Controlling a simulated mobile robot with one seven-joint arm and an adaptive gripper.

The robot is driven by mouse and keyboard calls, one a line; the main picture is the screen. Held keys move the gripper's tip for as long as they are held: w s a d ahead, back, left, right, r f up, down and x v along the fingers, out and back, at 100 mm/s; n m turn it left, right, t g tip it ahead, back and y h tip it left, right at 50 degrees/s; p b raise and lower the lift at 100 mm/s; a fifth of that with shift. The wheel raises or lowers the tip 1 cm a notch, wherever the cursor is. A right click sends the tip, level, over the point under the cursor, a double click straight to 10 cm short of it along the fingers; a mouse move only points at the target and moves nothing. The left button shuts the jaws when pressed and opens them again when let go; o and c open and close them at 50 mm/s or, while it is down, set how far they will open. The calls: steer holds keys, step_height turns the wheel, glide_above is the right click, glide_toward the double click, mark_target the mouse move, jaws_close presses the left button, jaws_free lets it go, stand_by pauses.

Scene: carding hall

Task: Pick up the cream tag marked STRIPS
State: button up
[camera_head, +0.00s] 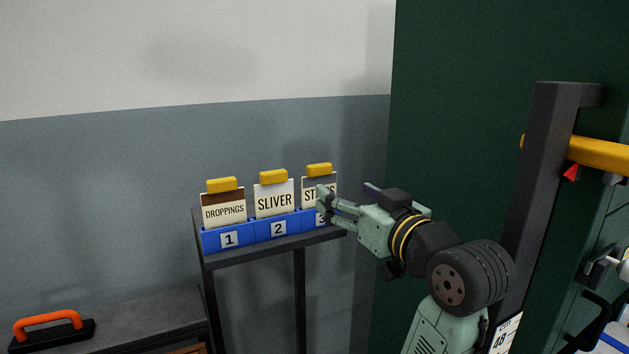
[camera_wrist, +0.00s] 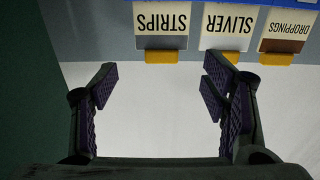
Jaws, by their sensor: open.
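The cream tag marked STRIPS (camera_head: 309,194) has a yellow top grip (camera_head: 319,169) and stands in slot 3 of the blue holder (camera_head: 254,232). My gripper (camera_head: 325,200) partly covers it in the head view. In the wrist view the tag (camera_wrist: 162,22) appears upside down at the top, with its yellow grip (camera_wrist: 162,57) towards my fingers. My gripper (camera_wrist: 158,82) is open and empty there. The tag is beyond the fingertips, between their lines, left of centre. I cannot tell whether a finger touches it.
The SLIVER tag (camera_head: 273,199) stands in slot 2 and the DROPPINGS tag (camera_head: 223,209) in slot 1. The holder sits on a narrow dark stand (camera_head: 270,250) by the grey wall. A dark post (camera_head: 540,190) with a yellow bar (camera_head: 598,152) stands at right. An orange handle (camera_head: 48,317) is lower left.

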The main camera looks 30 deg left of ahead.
mark_target(320, 181)
steer(key=p+x, duration=0.3)
steer(key=x, duration=0.5)
steer(key=shift+a+f, duration=0.2)
steer(key=shift+a, duration=0.1)
steer(key=shift+w+a+f, duration=0.1)
steer(key=shift+w+a, duration=0.1)
steer(key=shift+a, duration=0.05)
steer(key=shift+c, duration=0.2)
steer(key=c, duration=0.8)
